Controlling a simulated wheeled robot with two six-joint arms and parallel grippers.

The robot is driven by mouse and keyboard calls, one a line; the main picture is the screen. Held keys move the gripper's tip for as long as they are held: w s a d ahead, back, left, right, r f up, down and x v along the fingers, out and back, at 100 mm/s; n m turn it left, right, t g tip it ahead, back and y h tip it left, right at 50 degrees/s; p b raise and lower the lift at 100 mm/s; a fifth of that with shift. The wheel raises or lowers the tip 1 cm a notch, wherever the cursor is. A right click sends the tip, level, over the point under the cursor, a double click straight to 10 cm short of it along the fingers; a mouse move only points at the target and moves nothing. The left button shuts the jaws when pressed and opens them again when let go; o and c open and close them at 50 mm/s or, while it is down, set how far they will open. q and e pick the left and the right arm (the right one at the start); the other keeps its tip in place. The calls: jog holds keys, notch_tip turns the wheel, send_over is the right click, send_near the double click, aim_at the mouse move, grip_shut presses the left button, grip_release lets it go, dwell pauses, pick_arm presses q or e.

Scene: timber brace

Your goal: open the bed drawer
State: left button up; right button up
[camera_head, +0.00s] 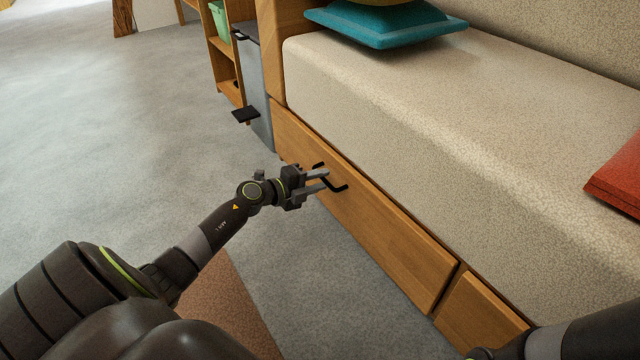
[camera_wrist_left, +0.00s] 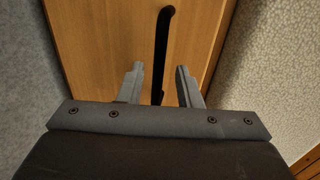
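The bed drawer (camera_head: 385,232) is a wooden front under the beige bed, and it looks shut. Its black bar handle (camera_head: 340,188) is on the left half of the front. In the left wrist view the handle (camera_wrist_left: 161,50) stands upright in the picture, between the lines of the two fingers. My left gripper (camera_head: 322,180) is open at the handle, its fingers on either side of the bar. The left wrist view also shows the open gripper (camera_wrist_left: 160,78); I cannot tell whether a finger touches the bar.
A second wooden front (camera_head: 478,318) adjoins on the right. A grey bin (camera_head: 255,85) with a black pedal (camera_head: 245,114) and a wooden shelf (camera_head: 222,60) stand beyond the bed's end. A teal cushion (camera_head: 385,25) and red cushion (camera_head: 618,180) lie above. The grey floor (camera_head: 130,130) is open at left.

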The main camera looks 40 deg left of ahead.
pick_arm(q)
jog(key=shift+w+d, duration=0.1)
jog(key=shift+w, duration=0.15)
grip_shut()
dwell(0.3)
